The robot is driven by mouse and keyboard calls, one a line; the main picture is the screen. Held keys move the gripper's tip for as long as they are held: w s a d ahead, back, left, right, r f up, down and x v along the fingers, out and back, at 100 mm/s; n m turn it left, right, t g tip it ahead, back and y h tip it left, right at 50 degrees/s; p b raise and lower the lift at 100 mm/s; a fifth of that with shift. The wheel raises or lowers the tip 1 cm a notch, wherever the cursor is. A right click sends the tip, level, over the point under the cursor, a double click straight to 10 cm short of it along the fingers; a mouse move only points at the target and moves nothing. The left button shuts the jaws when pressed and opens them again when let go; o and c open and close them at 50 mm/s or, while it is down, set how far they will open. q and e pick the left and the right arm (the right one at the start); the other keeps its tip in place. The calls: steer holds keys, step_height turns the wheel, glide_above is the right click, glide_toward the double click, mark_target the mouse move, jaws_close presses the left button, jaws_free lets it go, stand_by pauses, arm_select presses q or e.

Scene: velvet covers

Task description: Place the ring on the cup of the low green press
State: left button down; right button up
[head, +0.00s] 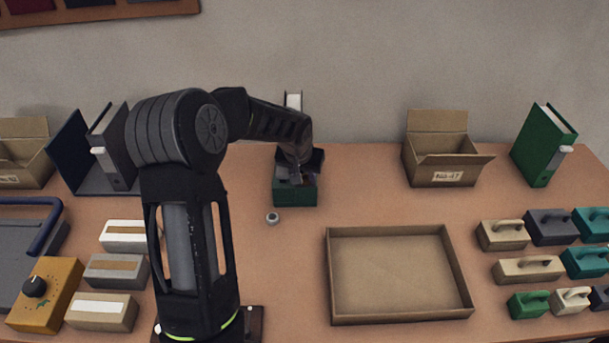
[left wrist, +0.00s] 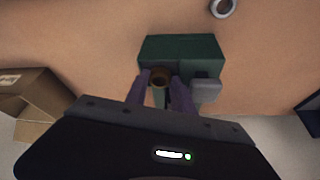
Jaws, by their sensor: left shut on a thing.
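The low green press (head: 295,196) stands at the back middle of the table, with its dark upper part partly hidden by my left arm. In the left wrist view its green body (left wrist: 180,47) is just beyond my fingers, with a grey part (left wrist: 206,88) at its right. My left gripper (head: 297,178) is at the press. My right gripper is not in view.
A small grey ring (head: 272,218) lies on the table before the press. An empty shallow tray (head: 400,317) is front right, an open cardboard box (head: 437,168) behind it. Handled blocks (head: 528,268) fill the right side. A yellow box with a knob (head: 45,295) is front left.

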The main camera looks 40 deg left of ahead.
arm_select(q)
steer(key=c, duration=1.3)
jaws_free()
steer(key=shift+c, duration=0.2)
steer(key=shift+r+p, duration=0.4)
steer(key=shift+p, duration=0.15)
steer(key=shift+r+p, duration=0.4)
steer(key=shift+p, duration=0.05)
steer(key=b+v, duration=0.2)
steer(key=v, duration=0.9)
steer(key=shift+s+r, duration=0.2)
